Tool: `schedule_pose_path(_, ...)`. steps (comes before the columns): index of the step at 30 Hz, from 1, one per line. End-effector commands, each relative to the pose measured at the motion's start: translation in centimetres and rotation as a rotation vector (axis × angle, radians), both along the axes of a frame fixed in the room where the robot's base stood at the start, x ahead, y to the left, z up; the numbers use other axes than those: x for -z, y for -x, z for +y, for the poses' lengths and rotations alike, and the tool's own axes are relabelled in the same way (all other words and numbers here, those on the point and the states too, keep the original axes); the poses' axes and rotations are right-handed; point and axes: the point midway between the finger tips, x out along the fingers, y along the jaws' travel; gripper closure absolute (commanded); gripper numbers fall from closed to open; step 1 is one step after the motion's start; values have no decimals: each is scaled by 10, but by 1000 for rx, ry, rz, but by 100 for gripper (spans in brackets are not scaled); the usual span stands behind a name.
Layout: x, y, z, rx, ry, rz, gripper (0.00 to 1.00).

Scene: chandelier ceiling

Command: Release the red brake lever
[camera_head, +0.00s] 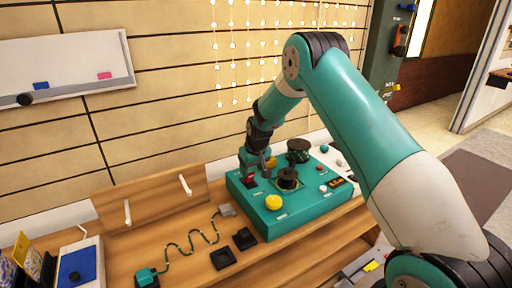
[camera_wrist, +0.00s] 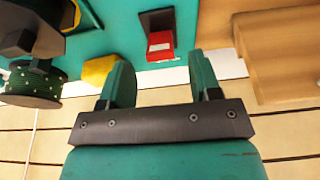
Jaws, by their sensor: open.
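The red brake lever (camera_head: 249,178) stands at the left side of the teal control box (camera_head: 300,211), in a dark mount. It also shows in the wrist view (camera_wrist: 160,43), a red block in a black slot, beyond and roughly between my two fingertips. My gripper (camera_head: 257,164) is just above and behind the lever in the head view, and partly overlaps it. In the wrist view my gripper (camera_wrist: 161,78) is open, with its teal fingers apart and nothing between them. Whether a finger touches the lever cannot be told.
A yellow button (camera_head: 273,202), a black spool (camera_head: 288,180) and a dark green spool (camera_head: 299,151) sit on the box. A wooden panel with white pegs (camera_head: 150,197) stands at left.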

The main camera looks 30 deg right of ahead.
Motion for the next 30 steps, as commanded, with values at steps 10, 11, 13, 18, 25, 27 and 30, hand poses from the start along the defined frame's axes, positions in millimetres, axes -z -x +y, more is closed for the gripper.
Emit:
schedule_pose_path(10, -88, 24, 0, 0, 1, -5, 43)
schedule_pose_path(11, -94, 26, 0, 0, 1, -4, 43)
schedule_pose_path(13, -107, 30, 0, 0, 1, -4, 43)
schedule_pose_path(18, -127, 36, 0, 1, 0, -1, 43)
schedule_pose_path(25, -134, 38, 0, 1, 0, 0, 43)
schedule_pose_path(27, -134, 38, 0, 1, 0, 0, 43)
schedule_pose_path(30, -134, 38, 0, 1, 0, 0, 43)
